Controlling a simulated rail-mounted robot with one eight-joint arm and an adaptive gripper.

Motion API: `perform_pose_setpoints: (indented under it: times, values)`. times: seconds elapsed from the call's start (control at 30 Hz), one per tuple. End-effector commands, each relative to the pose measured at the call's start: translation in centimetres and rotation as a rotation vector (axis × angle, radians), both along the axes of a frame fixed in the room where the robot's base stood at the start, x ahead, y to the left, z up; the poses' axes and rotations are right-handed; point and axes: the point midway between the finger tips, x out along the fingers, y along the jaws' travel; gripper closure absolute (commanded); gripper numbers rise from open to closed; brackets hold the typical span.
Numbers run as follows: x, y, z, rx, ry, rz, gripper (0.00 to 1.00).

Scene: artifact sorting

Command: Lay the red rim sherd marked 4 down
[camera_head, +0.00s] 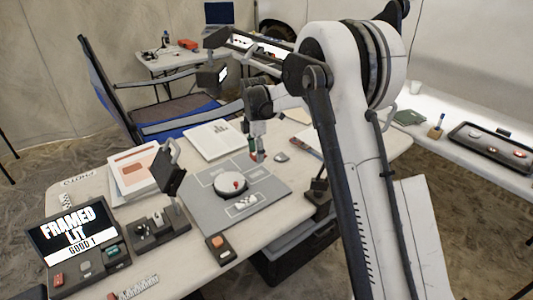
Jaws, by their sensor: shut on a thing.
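My gripper (256,153) hangs from my arm above the far right part of the grey mat (205,212), pointing down. It is shut on a small reddish piece that shows only as a sliver at its fingertips, in keeping with the red rim sherd. Its number cannot be read at this size. The mat has pale outlined boxes. Whether the held piece touches the mat cannot be told.
A screen device (75,235) reading "FRAMED LIT GOOD 1" stands front left. A dark panel on a stand (170,178) rises left of the mat. An orange-button box (219,246) and a dark stand (318,200) flank the mat's near side.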

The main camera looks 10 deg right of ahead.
Motion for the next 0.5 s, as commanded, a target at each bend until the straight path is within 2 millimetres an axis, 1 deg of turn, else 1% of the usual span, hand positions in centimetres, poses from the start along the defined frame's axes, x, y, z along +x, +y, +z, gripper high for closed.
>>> perform_pose_setpoints:
  times: [0.03, 0.1, 0.2, 0.27, 0.37, 0.47, 0.5]
  values:
    - [-0.4, 0.7, 0.5, 0.000, 0.000, 0.002, 0.82]
    - [-0.8, 1.3, 0.9, 0.000, 0.000, 0.002, 0.82]
    - [-1.2, 1.8, 1.4, 0.000, 0.000, -0.006, 0.82]
    - [-1.5, 1.8, 1.6, 0.000, 0.000, -0.026, 0.82]
    - [-2.2, 0.9, 1.9, 0.000, -0.001, -0.108, 0.82]
    - [-3.4, -0.7, 2.2, 0.000, -0.002, -0.252, 0.82]
    - [-4.0, -1.6, 2.4, 0.000, -0.002, -0.324, 0.82]
